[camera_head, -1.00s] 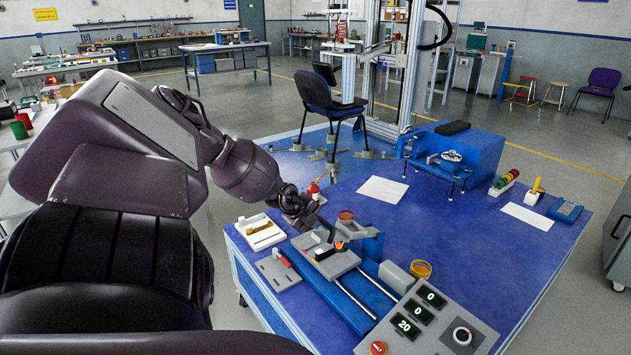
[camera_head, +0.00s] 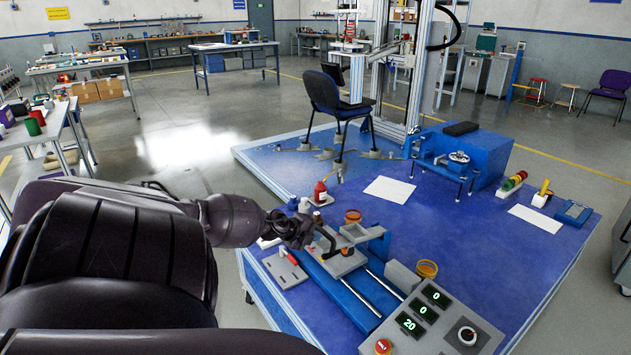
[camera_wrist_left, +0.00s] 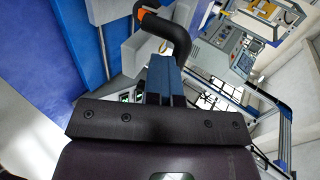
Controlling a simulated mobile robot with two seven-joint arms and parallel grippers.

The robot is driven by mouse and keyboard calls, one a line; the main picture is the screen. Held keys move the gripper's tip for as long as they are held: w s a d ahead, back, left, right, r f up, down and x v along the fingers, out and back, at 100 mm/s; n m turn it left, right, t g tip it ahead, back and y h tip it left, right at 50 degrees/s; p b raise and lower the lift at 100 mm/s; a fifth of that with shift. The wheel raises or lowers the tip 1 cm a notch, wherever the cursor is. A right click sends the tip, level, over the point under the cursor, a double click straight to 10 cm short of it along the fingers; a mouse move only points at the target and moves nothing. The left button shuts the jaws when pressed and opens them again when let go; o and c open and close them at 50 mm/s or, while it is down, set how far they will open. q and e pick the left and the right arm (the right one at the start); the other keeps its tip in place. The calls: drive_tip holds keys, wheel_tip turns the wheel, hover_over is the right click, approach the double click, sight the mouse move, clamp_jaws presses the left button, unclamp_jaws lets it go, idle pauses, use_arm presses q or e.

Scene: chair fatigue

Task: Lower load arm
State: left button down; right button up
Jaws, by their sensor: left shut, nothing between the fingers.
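The chair (camera_head: 338,105) with dark blue seat stands on the blue platform under a tall metal frame (camera_head: 398,75). I cannot tell which part is the load arm. My left gripper (camera_head: 312,238) is over this fixture, close to the lever, shut and empty. In the left wrist view, the black lever (camera_wrist_left: 168,32) with an orange end is just ahead of the fingers (camera_wrist_left: 165,80). I cannot tell whether they touch. My right gripper is not in view.
A control box (camera_head: 432,320) with green digits and a red button is at the front. The blue top's middle is clear.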

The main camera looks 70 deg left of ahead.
sight(316, 247)
use_arm(q)
drive_tip(key=shift+s+d+f+b, duration=0.1)
drive_tip(key=shift+s+f+b, duration=0.15)
drive_tip(key=shift+f, duration=0.7)
drive_tip(key=shift+s+d+f+b, duration=0.1)
drive_tip(key=shift+s+f+b, duration=0.1)
drive_tip(key=shift+f, duration=0.75)
drive_tip(key=f, duration=0.2)
drive_tip(key=f+b, duration=0.1)
drive_tip(key=shift+s+f, duration=0.3)
drive_tip(key=shift+f, duration=0.05)
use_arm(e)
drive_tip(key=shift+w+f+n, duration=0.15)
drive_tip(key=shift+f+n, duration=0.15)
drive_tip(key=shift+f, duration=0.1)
use_arm(q)
drive_tip(key=shift+s, duration=0.1)
